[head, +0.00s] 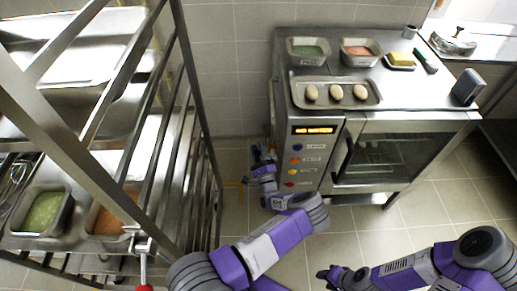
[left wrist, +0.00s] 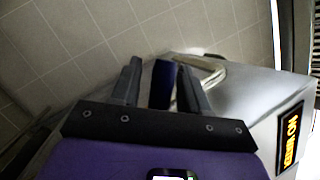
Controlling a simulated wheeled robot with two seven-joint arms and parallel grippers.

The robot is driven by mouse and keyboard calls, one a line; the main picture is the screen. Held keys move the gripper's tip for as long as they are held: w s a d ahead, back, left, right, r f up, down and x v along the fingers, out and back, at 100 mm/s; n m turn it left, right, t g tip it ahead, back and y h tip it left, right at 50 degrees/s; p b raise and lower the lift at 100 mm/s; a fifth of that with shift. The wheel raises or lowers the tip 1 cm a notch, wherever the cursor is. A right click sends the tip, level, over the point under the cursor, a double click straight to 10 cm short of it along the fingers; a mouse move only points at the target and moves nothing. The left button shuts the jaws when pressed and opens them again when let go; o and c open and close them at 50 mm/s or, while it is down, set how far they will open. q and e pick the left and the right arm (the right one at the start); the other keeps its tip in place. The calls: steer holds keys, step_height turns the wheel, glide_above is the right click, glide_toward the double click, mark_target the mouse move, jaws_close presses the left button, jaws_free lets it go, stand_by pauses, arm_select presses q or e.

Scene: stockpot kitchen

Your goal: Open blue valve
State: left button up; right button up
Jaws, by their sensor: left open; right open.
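In the left wrist view a blue piece (left wrist: 163,85), which looks like the blue valve's handle, stands between the two dark fingers of my left gripper (left wrist: 160,78). The fingers are open on either side of it; I cannot tell whether they touch it. In the head view my left gripper (head: 263,152) is low beside the oven's left side, near the tiled wall, and hides the valve there. My right gripper (head: 334,276) is open and empty above the floor, in front of the oven.
The steel oven (head: 400,150) with a lit display stands right of my left gripper. On it are a tray of egg-shaped pieces (head: 336,93) and small pans. A metal rack (head: 190,130) with pans stands close on the left. Floor (head: 345,245) before the oven is clear.

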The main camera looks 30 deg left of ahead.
arm_select(q)
steer(key=p+v, duration=0.1)
steer(key=v, duration=0.6)
steer(key=shift+d, duration=0.1)
